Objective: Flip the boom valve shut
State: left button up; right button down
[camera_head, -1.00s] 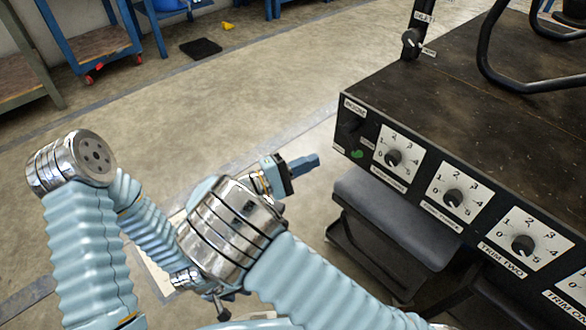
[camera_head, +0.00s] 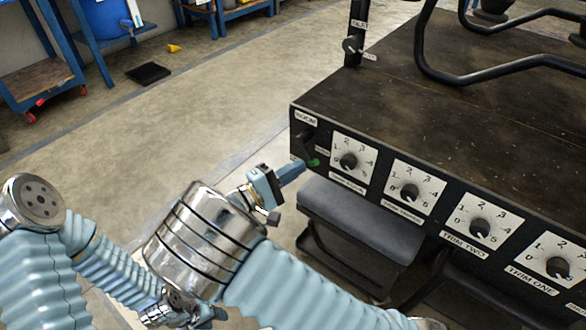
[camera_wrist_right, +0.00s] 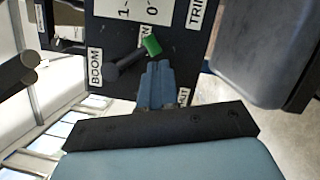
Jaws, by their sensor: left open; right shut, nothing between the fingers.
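The boom valve is a black lever (camera_head: 307,146) with a green tip (camera_head: 314,162), on the left end of the dark panel under the BOOM label. In the right wrist view the lever (camera_wrist_right: 125,65) slants from its pivot to the green tip (camera_wrist_right: 152,46), which lies by a partly covered label ending in N. A label ending in UT (camera_wrist_right: 184,97) is beside my fingers. My right gripper (camera_head: 301,166) is shut and empty, its fingertips (camera_wrist_right: 158,64) close to the green tip; contact is unclear. My left gripper (camera_head: 208,317) is low in the head view, open, mostly hidden.
Several trim knobs (camera_head: 410,192) on white dials line the panel to the right of the lever. A grey padded seat (camera_head: 360,220) is below it. Black bent tubes (camera_head: 470,76) rise above the panel top. Open floor (camera_head: 200,120) lies to the left.

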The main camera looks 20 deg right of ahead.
jog(key=shift+s+d+r+n+p, duration=0.1)
jog(key=shift+s+n+p, duration=0.05)
jog(key=shift+n+p, duration=0.15)
jog(key=shift+s+d+n+p, duration=0.1)
jog(key=shift+s+n+p, duration=0.05)
jog(key=shift+n+p, duration=0.3)
jog(key=shift+s+d+r+n+t+p, duration=0.35)
jog(key=shift+n+t+p, duration=0.15)
jog(key=shift+n+p, duration=0.45)
jog(key=shift+s+d+r+n+t+p, duration=0.3)
jog(key=shift+s+r+n+t+p, duration=0.15)
jog(key=shift+n+p, duration=1)
jog(key=shift+s+d+r+n+t+p, duration=0.35)
jog(key=shift+n+t+p, duration=0.2)
jog(key=shift+n+p, duration=0.85)
jog(key=shift+s+d+r+n+t+p, duration=0.4)
jog(key=shift+n+p, duration=0.7)
jog(key=shift+n, duration=0.65)
jog(key=shift+a+f, duration=0.1)
jog(key=shift+a, duration=0.05)
jog(key=shift+t, duration=0.3)
jog(key=w+f+b+v, duration=0.1)
jog(key=f+b+v, duration=0.1)
jog(key=v, duration=1.1)
jog(key=shift+w+f+b, duration=0.2)
jog(key=shift+w+b, duration=0.2)
jog(key=shift+b, duration=0.35)
